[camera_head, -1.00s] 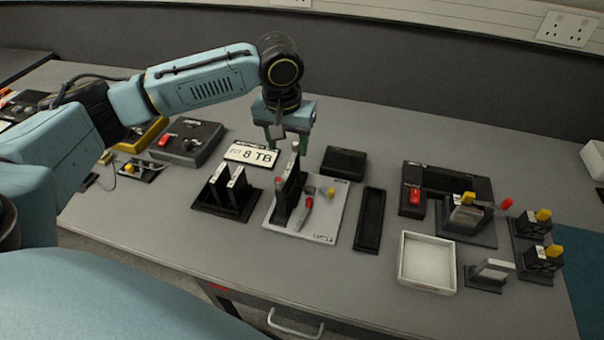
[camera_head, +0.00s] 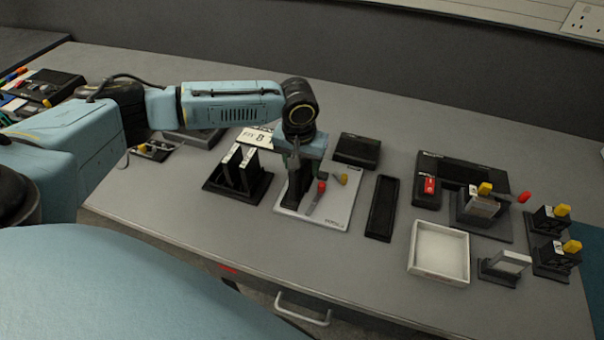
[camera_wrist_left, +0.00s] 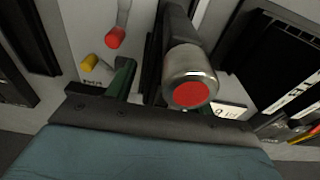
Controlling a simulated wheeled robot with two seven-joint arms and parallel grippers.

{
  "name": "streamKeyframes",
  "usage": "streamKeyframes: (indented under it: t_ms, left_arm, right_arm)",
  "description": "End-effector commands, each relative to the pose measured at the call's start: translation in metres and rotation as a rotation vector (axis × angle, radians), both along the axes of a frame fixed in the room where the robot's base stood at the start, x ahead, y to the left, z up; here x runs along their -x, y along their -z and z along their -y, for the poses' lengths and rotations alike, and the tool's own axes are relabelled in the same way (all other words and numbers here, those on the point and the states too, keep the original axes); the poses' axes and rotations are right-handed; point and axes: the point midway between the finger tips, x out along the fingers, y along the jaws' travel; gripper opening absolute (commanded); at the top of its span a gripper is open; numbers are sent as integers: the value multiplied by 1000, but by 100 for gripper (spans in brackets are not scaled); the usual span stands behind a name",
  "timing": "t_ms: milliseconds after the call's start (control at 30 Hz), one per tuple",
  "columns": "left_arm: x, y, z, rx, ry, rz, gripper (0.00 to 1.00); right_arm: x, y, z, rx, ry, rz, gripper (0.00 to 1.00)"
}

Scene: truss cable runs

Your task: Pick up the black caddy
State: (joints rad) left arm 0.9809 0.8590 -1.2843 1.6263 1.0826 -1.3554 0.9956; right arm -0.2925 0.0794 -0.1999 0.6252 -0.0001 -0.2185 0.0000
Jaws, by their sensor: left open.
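A narrow black upright caddy (camera_head: 295,188) stands on a light grey board (camera_head: 340,216); my gripper partly hides it from the head. My left gripper (camera_head: 306,170) is open, pointing down right over and around the caddy's top. Dark caddy wall (camera_wrist_left: 153,68) lies beside that finger. A metal cylinder with a red end (camera_wrist_left: 190,92) rises close to the camera, between the fingers' sides. I cannot tell whether the fingers touch the caddy. My right gripper is not in view.
A black stand with two upright plates (camera_head: 240,175) is to the left. A black tray (camera_head: 383,208), black box (camera_head: 357,150) and white bin (camera_head: 439,252) are to the right.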

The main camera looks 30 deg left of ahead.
Motion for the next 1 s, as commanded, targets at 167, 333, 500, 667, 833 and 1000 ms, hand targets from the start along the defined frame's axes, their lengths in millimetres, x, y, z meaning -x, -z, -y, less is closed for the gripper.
streamKeyframes:
  t_ms: [167, 333, 500, 667, 833, 1000]
  left_arm:
    - [0, 1, 0, 0, 0, 1, 53]
    - [0, 1, 0, 0, 0, 1, 40]
    - [0, 1, 0, 0, 0, 1, 17]
    - [-1, 0, 0, 0, 0, 2, 5]
    - [-1, -1, 0, 0, 0, 2, 5]
    - [-2, -22, 0, 2, -1, 5, 5]
  right_arm:
    - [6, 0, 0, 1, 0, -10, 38]
    - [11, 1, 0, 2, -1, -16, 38]
    - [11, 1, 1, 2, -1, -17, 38]
    - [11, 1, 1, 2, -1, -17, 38]
    - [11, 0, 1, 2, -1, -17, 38]
    - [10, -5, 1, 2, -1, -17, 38]
